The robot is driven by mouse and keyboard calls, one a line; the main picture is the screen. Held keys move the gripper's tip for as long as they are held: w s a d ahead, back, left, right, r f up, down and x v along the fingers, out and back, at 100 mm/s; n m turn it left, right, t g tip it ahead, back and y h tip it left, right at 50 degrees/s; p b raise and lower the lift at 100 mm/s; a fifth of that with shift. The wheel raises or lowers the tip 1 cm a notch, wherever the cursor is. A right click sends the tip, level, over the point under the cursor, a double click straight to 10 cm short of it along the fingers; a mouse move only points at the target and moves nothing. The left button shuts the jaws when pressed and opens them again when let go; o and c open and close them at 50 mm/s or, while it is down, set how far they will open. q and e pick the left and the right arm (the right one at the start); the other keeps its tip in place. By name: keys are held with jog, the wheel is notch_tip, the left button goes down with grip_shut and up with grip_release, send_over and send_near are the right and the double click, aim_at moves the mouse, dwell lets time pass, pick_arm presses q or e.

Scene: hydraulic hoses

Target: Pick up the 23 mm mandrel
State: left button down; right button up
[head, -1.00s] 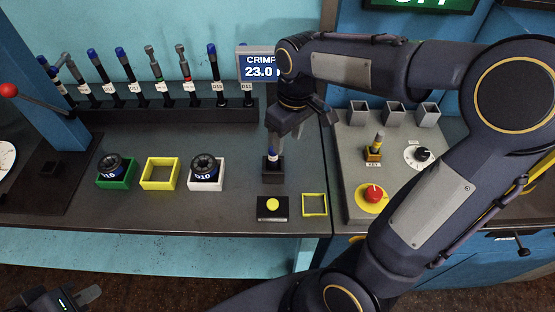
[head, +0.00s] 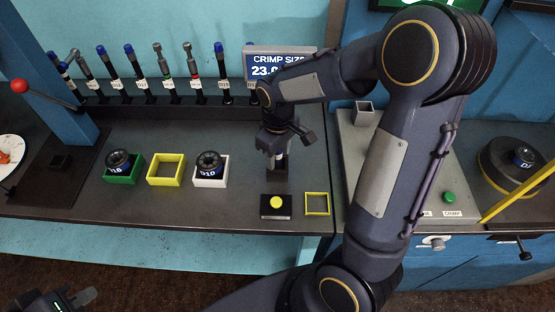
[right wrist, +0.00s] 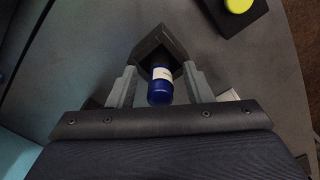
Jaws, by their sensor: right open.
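A mandrel with a blue top and a white label (right wrist: 160,72) stands in a dark square holder (head: 277,174) on the bench. Its size marking is too small to read. My right gripper (head: 276,155) points down over the holder. In the right wrist view its fingers (right wrist: 160,92) are open, one on each side of the mandrel's blue top, with visible gaps. In the head view the gripper mostly hides the mandrel. My left gripper (head: 85,298) is at the bottom left, far from the mandrel; its jaw opening is unclear.
A rack (head: 170,115) of several mandrels runs along the back, below a partly covered crimp size display (head: 268,62). Green (head: 122,178), yellow (head: 165,170) and white (head: 210,178) square trays lie left of the holder. A yellow-button box (head: 276,206) is in front.

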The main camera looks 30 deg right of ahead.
grip_shut()
